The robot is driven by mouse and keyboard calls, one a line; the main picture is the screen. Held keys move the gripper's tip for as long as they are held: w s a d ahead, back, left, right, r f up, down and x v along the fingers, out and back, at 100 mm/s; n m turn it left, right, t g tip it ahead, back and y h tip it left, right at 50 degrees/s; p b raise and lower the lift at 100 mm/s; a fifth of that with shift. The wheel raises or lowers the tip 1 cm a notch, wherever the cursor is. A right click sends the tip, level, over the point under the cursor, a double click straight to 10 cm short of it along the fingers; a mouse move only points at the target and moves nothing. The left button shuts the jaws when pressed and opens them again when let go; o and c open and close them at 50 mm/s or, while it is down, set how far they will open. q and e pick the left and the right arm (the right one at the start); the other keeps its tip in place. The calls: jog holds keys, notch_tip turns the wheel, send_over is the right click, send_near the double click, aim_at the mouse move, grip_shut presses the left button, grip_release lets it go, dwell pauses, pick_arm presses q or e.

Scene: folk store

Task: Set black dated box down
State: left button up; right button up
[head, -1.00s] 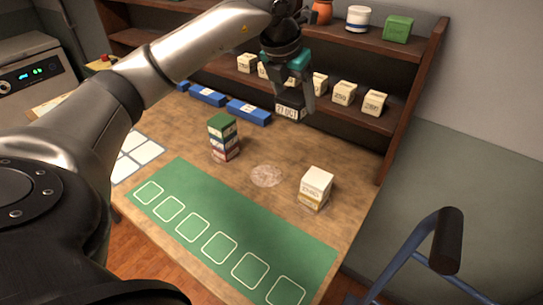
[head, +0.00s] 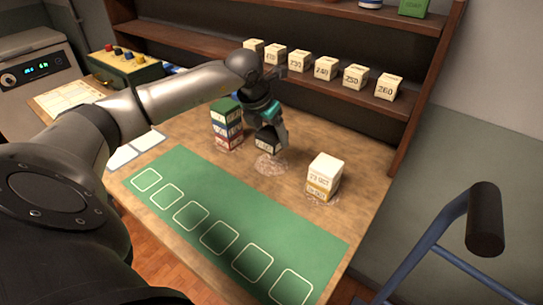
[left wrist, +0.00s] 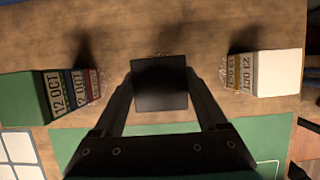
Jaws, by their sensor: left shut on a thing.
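The black dated box (head: 267,147) has a pale date label on its side, partly covered by the fingers. My left gripper (head: 268,134) is shut on it, pointing down, over or at the far edge of a pale round mark (head: 271,164) on the wooden table. I cannot tell whether the box touches the table. In the left wrist view the box's dark top (left wrist: 160,84) sits between the two fingers. My right gripper is not in view.
A stack with a green top box (head: 226,112) stands left of the gripper; a stack with a white top box (head: 325,168) stands right. A green mat (head: 215,215) with outlined squares lies in front. Shelves (head: 300,90) with numbered cream boxes stand behind.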

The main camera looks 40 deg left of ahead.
aim_at(272, 165)
pick_arm(q)
notch_tip(272, 165, down, 6)
jog(key=shift+f+b, duration=0.15)
jog(key=shift+b, duration=0.25)
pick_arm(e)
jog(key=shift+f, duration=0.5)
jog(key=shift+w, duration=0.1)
pick_arm(q)
jog(key=shift+f, duration=0.1)
jog(key=o, duration=1.1)
jog(key=shift+o, duration=1.3)
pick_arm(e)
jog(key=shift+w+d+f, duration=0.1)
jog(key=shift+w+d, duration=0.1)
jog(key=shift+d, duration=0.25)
